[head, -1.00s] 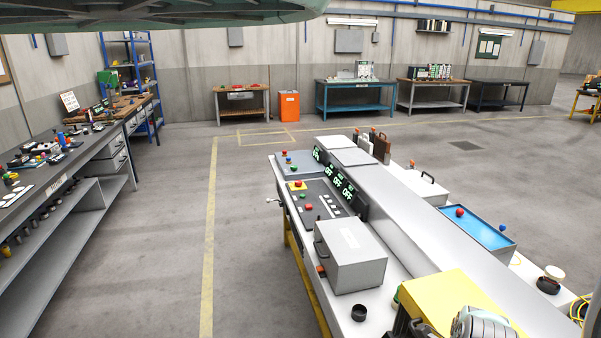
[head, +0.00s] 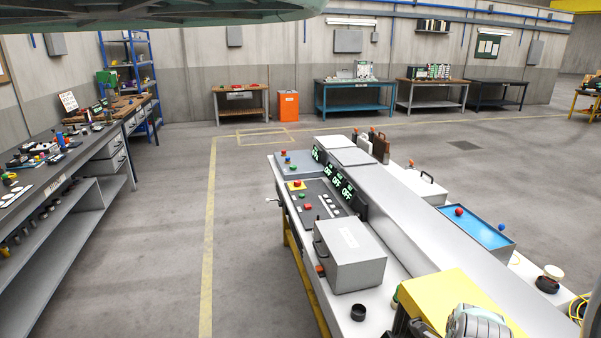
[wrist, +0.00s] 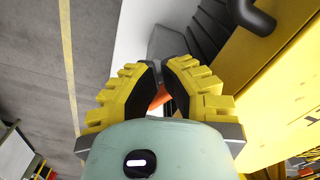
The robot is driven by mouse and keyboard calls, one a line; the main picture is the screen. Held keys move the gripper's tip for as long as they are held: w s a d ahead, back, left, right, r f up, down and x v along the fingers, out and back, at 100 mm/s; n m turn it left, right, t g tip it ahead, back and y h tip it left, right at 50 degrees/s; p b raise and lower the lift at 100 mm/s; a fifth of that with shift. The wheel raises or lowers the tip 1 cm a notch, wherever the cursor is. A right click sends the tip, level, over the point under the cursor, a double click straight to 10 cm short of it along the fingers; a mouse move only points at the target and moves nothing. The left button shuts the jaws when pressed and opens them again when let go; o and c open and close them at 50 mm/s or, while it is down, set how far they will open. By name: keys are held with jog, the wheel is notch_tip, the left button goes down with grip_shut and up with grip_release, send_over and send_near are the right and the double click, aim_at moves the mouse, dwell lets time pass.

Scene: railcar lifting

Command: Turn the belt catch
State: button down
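My gripper (wrist: 156,78) shows in the wrist view, with yellow ribbed fingers and black pads drawn close together. A small orange piece (wrist: 160,97) shows between the pads and looks gripped; it may be the belt catch, but most of it is hidden by the fingers. Just beyond the fingertips is a dark grey ribbed part (wrist: 197,30) beside a yellow body (wrist: 283,75). In the head view, my wrist hides part of the yellow-topped unit (head: 440,297) at the bottom, and the fingers are not visible there.
A grey box (head: 350,258), a black cup (head: 358,312) and a control panel (head: 318,203) stand on the bench beside the yellow unit. A black bent handle (wrist: 250,17) is close to my right finger. Open floor (head: 240,250) lies left of the bench.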

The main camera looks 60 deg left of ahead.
jog(key=shift+s+a+r, duration=0.4)
jog(key=shift+s+a, duration=0.05)
notch_tip(320, 180, up, 7)
jog(key=p, duration=0.3)
jog(key=shift+f, duration=0.1)
